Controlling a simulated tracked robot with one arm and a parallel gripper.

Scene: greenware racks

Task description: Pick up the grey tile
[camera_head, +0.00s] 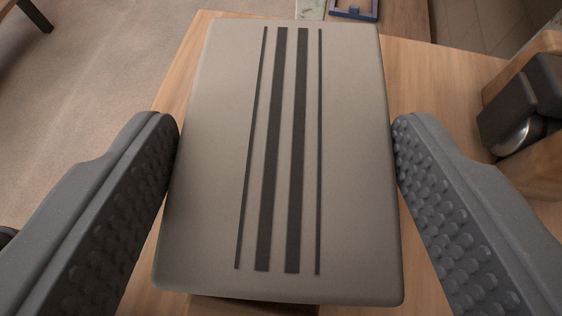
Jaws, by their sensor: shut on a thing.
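The grey tile (220,150) is a large rounded rectangle with dark stripes running along its length. It fills the middle of the view. My gripper (285,140) has one studded finger at the tile's left edge and the other at its right edge, and it is shut on the tile. The tile is above a wooden surface (425,75). Its underside is hidden, so I cannot tell whether it is clear of what is below.
A dark object with a shiny metal part (525,115) stands on the wood at the right. A blue frame-like item (354,10) lies beyond the tile's far end. Beige floor (90,90) is open at the left, with a dark leg at the upper left.

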